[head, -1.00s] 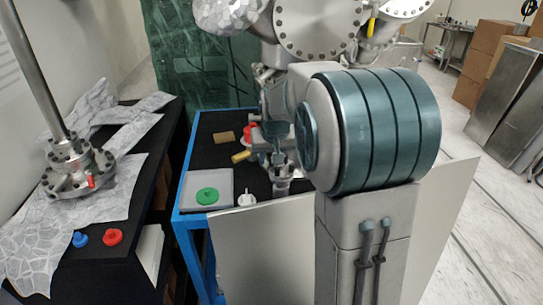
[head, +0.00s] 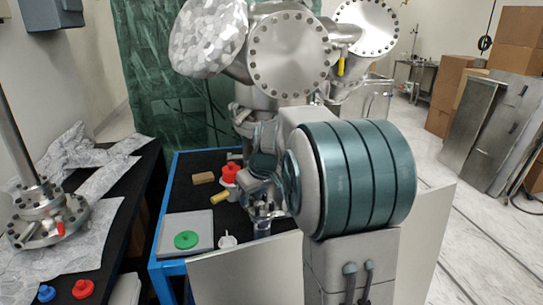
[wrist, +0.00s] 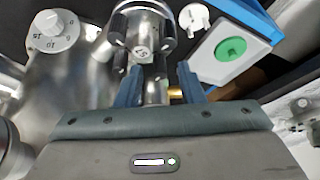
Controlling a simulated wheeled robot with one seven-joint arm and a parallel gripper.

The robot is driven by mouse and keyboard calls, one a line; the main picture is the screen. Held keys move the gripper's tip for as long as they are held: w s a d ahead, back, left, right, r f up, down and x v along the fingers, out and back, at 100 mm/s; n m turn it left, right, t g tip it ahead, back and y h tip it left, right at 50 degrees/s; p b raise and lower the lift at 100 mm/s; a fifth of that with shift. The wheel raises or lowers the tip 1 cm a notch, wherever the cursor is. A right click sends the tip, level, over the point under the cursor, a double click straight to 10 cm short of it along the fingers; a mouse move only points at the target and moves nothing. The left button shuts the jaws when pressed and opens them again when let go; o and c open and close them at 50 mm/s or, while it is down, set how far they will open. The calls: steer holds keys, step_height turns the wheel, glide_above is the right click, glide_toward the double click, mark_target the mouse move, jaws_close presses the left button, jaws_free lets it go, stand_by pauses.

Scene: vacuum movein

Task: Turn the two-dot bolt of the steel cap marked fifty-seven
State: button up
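In the wrist view, a steel cap (wrist: 148,22) carries a small round tag (wrist: 141,50) that appears to read 57, upside down. Dark-ended bolts stand around its rim, but their dots are too small to tell apart. My gripper (wrist: 157,83) points at the near side of the cap. Its two blue fingers are apart, with bright steel showing between them; I cannot tell whether they touch it. In the head view, my gripper (head: 263,207) is above the black cart top, partly hidden by my arm, and the cap is hard to make out there.
A white numbered dial (wrist: 53,31) sits left of the cap in the wrist view. On the blue-framed cart are a green disc (head: 187,240) on a grey plate, a white knob (head: 227,241), a red-topped part (head: 232,172) and a tan block (head: 203,178). A large steel chamber (head: 290,55) stands behind.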

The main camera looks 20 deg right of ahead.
steer(key=n, duration=0.2)
steer(key=n+y, duration=0.1)
steer(key=n, duration=0.1)
steer(key=shift+w+d+r+n+g+y+p, duration=0.1)
steer(key=shift+d+n+g+y+p, duration=0.05)
steer(key=shift+n+g+y+p, duration=0.2)
steer(key=n+p, duration=0.1)
steer(key=n, duration=0.1)
steer(key=n+g+y+p, duration=0.1)
steer(key=n, duration=0.1)
steer(key=shift+w+r+g, duration=0.1)
steer(key=shift+g, duration=0.15)
steer(key=s+d+r+m+g+h+p, duration=0.1)
steer(key=s+d+r+m+h+p, duration=0.1)
steer(key=r+m, duration=0.3)
steer(key=s+d+r+m+g+h+p, duration=0.1)
steer(key=r+m+h+p, duration=0.1)
steer(key=r+m, duration=0.3)
step_height(320, 180, up, 3)
steer(key=shift+s+d+f+p, duration=0.1)
steer(key=shift+s+d+p, duration=0.3)
steer(key=shift+p, duration=0.3)
steer(key=shift+m, duration=0.35)
